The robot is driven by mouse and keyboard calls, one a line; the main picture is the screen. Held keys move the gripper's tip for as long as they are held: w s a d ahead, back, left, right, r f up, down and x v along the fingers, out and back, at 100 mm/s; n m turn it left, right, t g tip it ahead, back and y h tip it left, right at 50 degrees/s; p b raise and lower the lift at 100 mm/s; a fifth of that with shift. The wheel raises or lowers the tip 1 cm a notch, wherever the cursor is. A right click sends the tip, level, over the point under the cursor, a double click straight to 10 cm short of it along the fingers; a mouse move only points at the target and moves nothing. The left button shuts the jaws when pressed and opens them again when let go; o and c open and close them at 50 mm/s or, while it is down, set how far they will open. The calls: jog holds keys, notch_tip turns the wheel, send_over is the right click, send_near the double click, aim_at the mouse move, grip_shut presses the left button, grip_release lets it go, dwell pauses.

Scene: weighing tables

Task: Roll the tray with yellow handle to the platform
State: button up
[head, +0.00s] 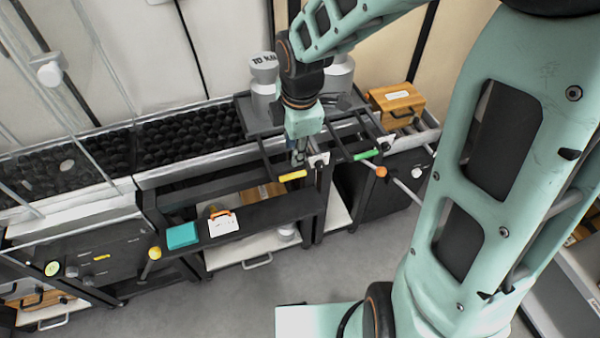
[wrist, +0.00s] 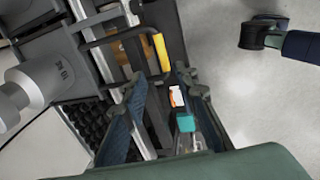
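The yellow handle (head: 292,175) sits at the front end of a dark bar frame. This frame reaches out from a dark grey tray (head: 246,112) bearing grey weights (head: 264,80). In the wrist view the yellow handle (wrist: 162,52) lies ahead of the fingertips, roughly between them. My gripper (head: 299,158) points down just above and behind the handle in the head view. In the wrist view my gripper's fingers (wrist: 163,82) are spread apart with nothing held. Contact with the handle is not visible. My arm hides part of the tray. I cannot tell which surface is the platform.
A green handle (head: 366,154) and an orange knob (head: 381,171) are close on the right. A wooden box (head: 396,102) stands behind them. A teal box (head: 182,235) and a white clipped card (head: 222,224) lie on the dark front shelf. Grey floor is clear in front.

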aim_at(293, 174)
jog(key=f+b, duration=0.1)
jog(key=f, duration=0.2)
jog(key=w+f+b, duration=0.1)
jog(key=f, duration=0.3)
jog(key=f+b, duration=0.1)
jog(key=f, duration=0.2)
jog(key=shift+w+a+f+b, duration=0.25)
jog(key=shift+w+f+b, duration=0.1)
jog(key=shift+f, duration=0.05)
jog(key=shift+c, duration=0.3)
grip_shut()
